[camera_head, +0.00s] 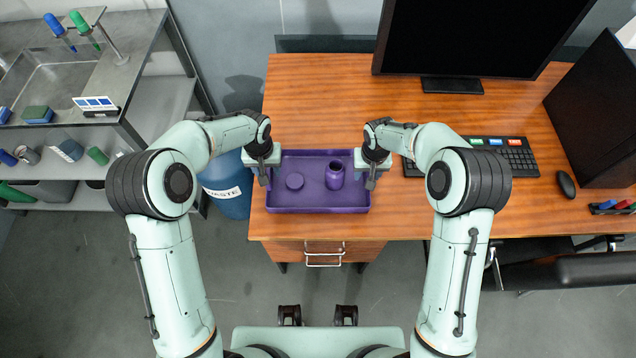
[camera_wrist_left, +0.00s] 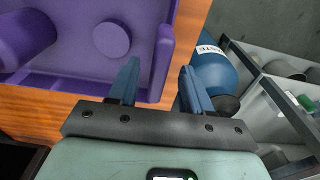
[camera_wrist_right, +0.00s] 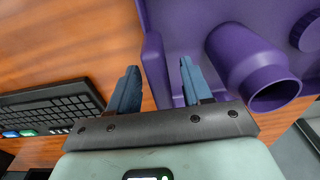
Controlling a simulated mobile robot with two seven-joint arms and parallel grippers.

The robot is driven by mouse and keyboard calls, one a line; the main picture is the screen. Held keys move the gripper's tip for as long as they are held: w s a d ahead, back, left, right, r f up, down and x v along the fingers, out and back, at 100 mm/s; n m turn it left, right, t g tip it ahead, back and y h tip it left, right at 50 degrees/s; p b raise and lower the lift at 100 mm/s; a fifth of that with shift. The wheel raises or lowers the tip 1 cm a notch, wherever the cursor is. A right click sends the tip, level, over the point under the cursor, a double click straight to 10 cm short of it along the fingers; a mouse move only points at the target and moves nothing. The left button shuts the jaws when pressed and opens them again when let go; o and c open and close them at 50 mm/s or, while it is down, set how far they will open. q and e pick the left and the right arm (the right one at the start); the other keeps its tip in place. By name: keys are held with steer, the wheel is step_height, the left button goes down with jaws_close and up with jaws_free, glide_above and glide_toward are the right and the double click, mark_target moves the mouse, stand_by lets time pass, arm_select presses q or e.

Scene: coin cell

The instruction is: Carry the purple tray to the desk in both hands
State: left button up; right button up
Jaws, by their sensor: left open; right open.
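The purple tray (camera_head: 318,205) rests flat on the wooden desk (camera_head: 310,92) near its front left edge. In it are an upright, open-mouthed purple jar (camera_head: 334,178) and a flat purple round piece (camera_head: 295,181). My left gripper (camera_head: 263,177) is open at the tray's left end; in the left wrist view its fingers (camera_wrist_left: 158,85) stand either side of the tray's end wall (camera_wrist_left: 163,45). My right gripper (camera_head: 371,182) is open at the right end; in the right wrist view its fingers (camera_wrist_right: 157,88) also stand either side of the end wall (camera_wrist_right: 155,65). Contact is not clear.
A keyboard (camera_head: 505,152), a mouse (camera_head: 566,184) and a monitor (camera_head: 470,40) are on the desk to the right. A blue waste bin (camera_head: 230,190) stands at the desk's left, beside a metal sink bench (camera_head: 50,82). The desk behind the tray is clear.

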steer(key=shift+r, duration=0.2)
arm_select(q)
step_height(320, 180, up, 9)
steer(key=shift+s+r, duration=0.2)
steer(key=shift+s, duration=0.15)
arm_select(e)
step_height(320, 180, up, 12)
steer(key=shift+s+f, duration=0.15)
steer(key=shift+s, duration=0.25)
